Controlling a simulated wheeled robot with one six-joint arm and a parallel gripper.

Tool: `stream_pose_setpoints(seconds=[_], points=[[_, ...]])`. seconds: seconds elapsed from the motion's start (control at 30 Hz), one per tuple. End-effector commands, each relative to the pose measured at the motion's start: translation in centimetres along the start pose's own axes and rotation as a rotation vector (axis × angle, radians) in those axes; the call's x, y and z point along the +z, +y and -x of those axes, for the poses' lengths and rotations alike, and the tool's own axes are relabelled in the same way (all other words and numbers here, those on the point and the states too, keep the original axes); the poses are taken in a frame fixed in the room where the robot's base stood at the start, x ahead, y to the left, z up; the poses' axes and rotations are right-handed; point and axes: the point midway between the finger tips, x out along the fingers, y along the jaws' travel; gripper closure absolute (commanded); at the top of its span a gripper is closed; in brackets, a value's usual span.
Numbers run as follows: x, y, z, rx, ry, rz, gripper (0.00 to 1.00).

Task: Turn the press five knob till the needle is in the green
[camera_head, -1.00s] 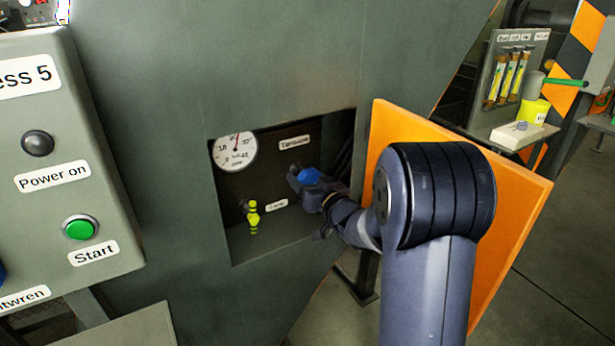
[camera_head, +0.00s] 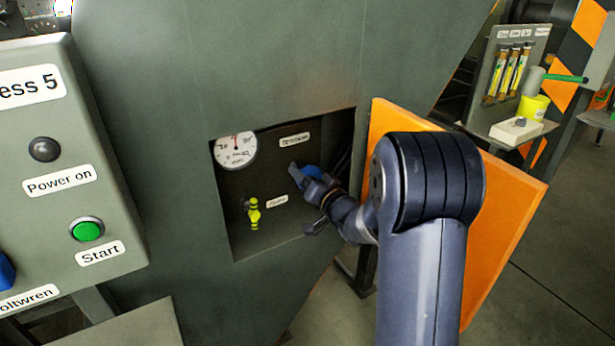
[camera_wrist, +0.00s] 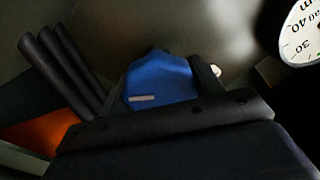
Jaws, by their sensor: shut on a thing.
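The blue knob (camera_head: 312,171) sits inside the recess of the press, under a small label. My gripper (camera_head: 308,174) is shut on it, reaching in from the right. In the wrist view the knob (camera_wrist: 160,82) shows a pale mark and lies between my fingers (camera_wrist: 165,85). The round white gauge (camera_head: 236,150) is in the recess's upper left; its needle points about straight up. Its coloured band is too small to read. Part of the gauge also shows in the wrist view (camera_wrist: 304,38).
A yellow-green valve handle (camera_head: 254,213) is below the gauge. The orange door (camera_head: 508,230) stands open to the right of the recess, behind my arm. A grey control box (camera_head: 70,130) with a green Start button (camera_head: 87,230) is at the left. Dark pipes (camera_wrist: 62,62) run beside the knob.

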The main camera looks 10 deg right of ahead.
Motion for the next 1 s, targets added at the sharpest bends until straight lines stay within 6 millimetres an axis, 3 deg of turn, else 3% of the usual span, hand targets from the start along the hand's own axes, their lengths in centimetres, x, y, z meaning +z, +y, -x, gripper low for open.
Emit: stream_pose_setpoints(seconds=[0.17, 0.2, 0.43, 0.77, 1.0], points=[[0.1, 0.0, 0.0, 0.001, -0.001, 0.0, 0.61], [0.1, 0.0, 0.0, 0.001, -0.001, 0.0, 0.37], [0.0, 0.0, 0.0, 0.001, 0.0, 0.001, 0.18], [0.0, 0.0, 0.4, 0.001, 0.0, 0.001, 0.16], [0.0, 0.1, 4.2, 0.003, 0.001, 0.002, 0.16]])
